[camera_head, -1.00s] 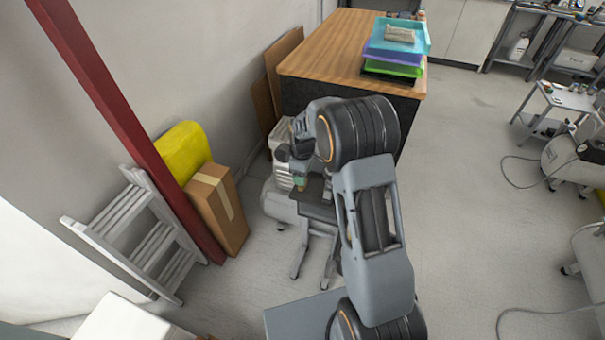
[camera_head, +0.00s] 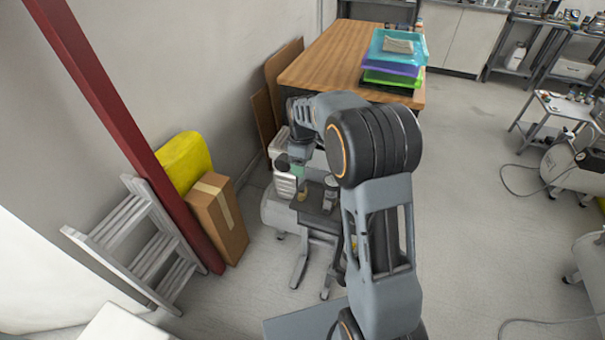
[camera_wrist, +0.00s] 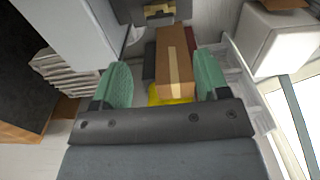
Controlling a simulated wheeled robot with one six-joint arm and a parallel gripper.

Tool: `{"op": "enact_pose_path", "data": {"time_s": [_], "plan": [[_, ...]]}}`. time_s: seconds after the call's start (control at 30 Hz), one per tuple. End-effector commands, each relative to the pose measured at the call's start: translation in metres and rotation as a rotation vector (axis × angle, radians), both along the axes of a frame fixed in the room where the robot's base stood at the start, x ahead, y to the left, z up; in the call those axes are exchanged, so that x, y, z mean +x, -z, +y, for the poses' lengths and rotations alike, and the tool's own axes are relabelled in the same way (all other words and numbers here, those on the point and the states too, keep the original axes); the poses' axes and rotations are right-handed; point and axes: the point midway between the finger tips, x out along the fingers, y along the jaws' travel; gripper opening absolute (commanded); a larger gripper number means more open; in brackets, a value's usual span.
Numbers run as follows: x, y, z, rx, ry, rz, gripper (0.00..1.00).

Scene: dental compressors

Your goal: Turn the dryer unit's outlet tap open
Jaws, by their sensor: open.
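My gripper (camera_wrist: 163,80) is open and empty, with its two green-padded fingers apart in the wrist view. In the head view my gripper (camera_head: 298,168) hangs near a white ribbed unit (camera_head: 285,184), partly hidden by my arm. A white upright body (camera_wrist: 78,32) and a ribbed part (camera_wrist: 66,72) show left of the fingers in the wrist view. A small brass-coloured fitting (camera_wrist: 160,12) on a grey surface is at that view's top edge, beyond the fingertips. I cannot tell whether it is the outlet tap. The tap is not clearly seen in the head view.
A dark stand (camera_head: 318,216) carries a small jar (camera_head: 331,188). A cardboard box (camera_head: 217,220), a yellow object (camera_head: 184,157), a red post (camera_head: 110,105) and a ladder (camera_head: 140,245) line the left wall. A wooden-topped desk (camera_head: 330,55) stands behind.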

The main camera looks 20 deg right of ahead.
Motion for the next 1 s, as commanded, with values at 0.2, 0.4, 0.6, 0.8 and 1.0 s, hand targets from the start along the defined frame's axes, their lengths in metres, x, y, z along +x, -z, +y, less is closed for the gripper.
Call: {"op": "enact_pose_path", "data": {"time_s": [0.2, 0.4, 0.6, 0.8, 1.0], "plan": [[0.000, -0.030, 0.000, 0.000, 0.000, -0.001, 0.68], [0.000, -0.041, 0.000, 0.000, -0.001, 0.000, 0.68], [0.000, -0.042, 0.001, 0.000, 0.000, 0.000, 0.68], [0.000, -0.042, 0.001, 0.000, 0.000, 0.000, 0.68], [0.000, -0.042, 0.001, 0.000, 0.035, -0.002, 0.68]]}}
